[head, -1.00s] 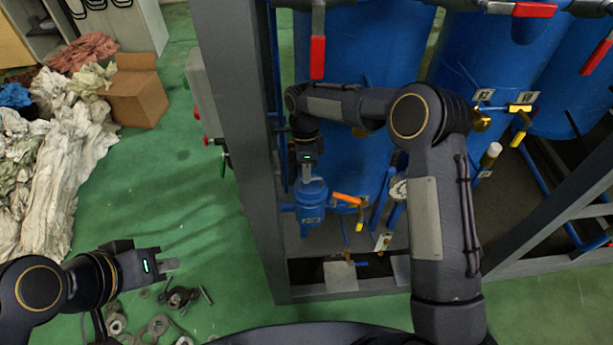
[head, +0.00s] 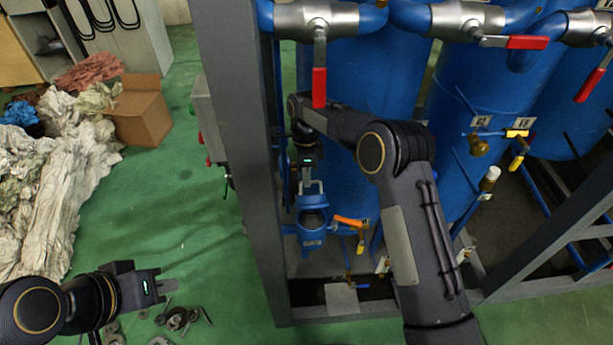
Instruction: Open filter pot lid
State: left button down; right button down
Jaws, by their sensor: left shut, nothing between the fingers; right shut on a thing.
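The blue filter pot (head: 312,238) stands on the frame's base, in front of a large blue tank. Its blue lid (head: 312,201) is raised above it, and a dark opening shows between the two. My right gripper (head: 309,181) is above the pot, shut on the lid's pale handle; its fingertips are small and partly hidden in this view. My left gripper (head: 166,286) is at the lower left, shut and empty above the green floor, well away from the pot.
A grey steel post (head: 236,130) stands just left of the pot. An orange-handled valve (head: 349,221) sits close to its right. Loose metal parts (head: 178,318) lie on the floor near my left gripper. A cardboard box (head: 140,112) and cloth heaps are at the left.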

jog(key=shift+s+f, duration=0.2)
jog(key=shift+f, duration=0.35)
jog(key=c, duration=1.9)
grip_release()
jog(key=shift+c, duration=0.2)
jog(key=o, duration=0.4)
jog(key=shift+w, duration=0.25)
jog(key=shift+s+r, duration=0.1)
jog(key=shift+r, duration=0.1)
jog(key=r, duration=0.2)
jog(key=w+r, duration=0.1)
jog(key=r, duration=0.4)
jog(key=shift+w+r+b, duration=0.3)
jog(key=shift+b, duration=0.05)
